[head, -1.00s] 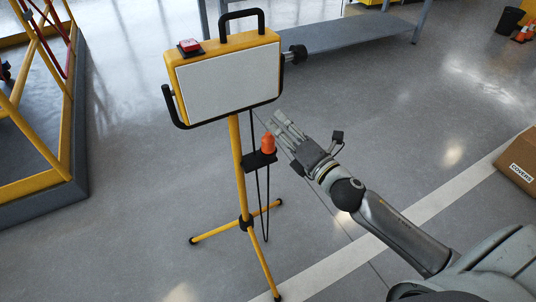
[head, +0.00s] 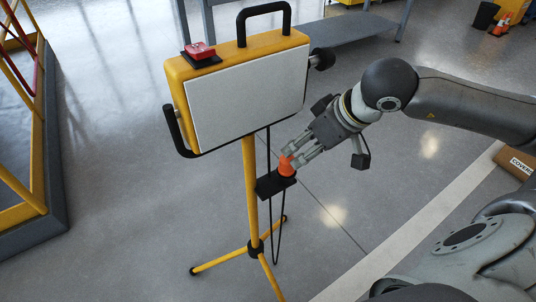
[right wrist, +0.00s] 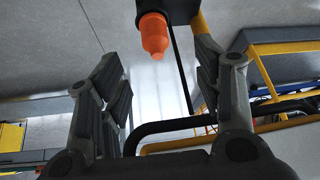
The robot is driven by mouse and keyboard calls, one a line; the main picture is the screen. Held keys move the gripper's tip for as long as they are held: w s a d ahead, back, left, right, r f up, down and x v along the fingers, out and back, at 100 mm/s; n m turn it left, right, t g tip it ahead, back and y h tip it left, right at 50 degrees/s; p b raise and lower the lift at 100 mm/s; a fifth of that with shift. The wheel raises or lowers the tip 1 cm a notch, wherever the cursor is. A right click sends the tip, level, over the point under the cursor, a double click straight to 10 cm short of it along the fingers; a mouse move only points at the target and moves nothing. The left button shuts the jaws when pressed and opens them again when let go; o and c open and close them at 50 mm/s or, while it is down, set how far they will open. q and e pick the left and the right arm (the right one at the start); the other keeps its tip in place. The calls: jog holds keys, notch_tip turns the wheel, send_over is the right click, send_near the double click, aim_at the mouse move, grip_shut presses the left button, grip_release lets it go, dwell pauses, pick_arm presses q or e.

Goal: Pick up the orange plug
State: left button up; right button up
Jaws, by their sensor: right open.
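The orange plug (head: 286,168) stands on a small black bracket (head: 268,186) on the yellow stand's pole. My right gripper (head: 292,155) reaches in from the right with its fingertips at the plug in the head view, partly covering it. In the right wrist view the plug (right wrist: 153,35) shows beyond and between the open fingers (right wrist: 160,80), near the top of the picture. The fingers are apart and I see no grip on the plug. My left gripper is not in view.
A yellow work lamp with a white panel (head: 245,95) and black handles tops the stand. A red button box (head: 199,50) sits on it. A black cable (head: 270,225) hangs below the bracket. A yellow frame is at left and a grey bench (head: 340,34) behind.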

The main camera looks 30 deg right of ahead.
aim_at(291, 156)
jog(key=shift+w+d+b+x, duration=0.1)
jog(key=shift+b+x, duration=0.05)
jog(key=shift+x, duration=1.55)
jog(key=shift+w+d+b+x, duration=0.1)
jog(key=shift+d+x, duration=0.05)
jog(key=shift+x, duration=1.55)
jog(key=shift+d+b+x, duration=0.1)
jog(key=shift+b+x, duration=0.05)
jog(key=shift+x, duration=1.55)
jog(key=shift+c, duration=0.4)
jog(key=c, duration=1)
jog(key=shift+r, duration=0.2)
jog(key=shift+c, duration=0.2)
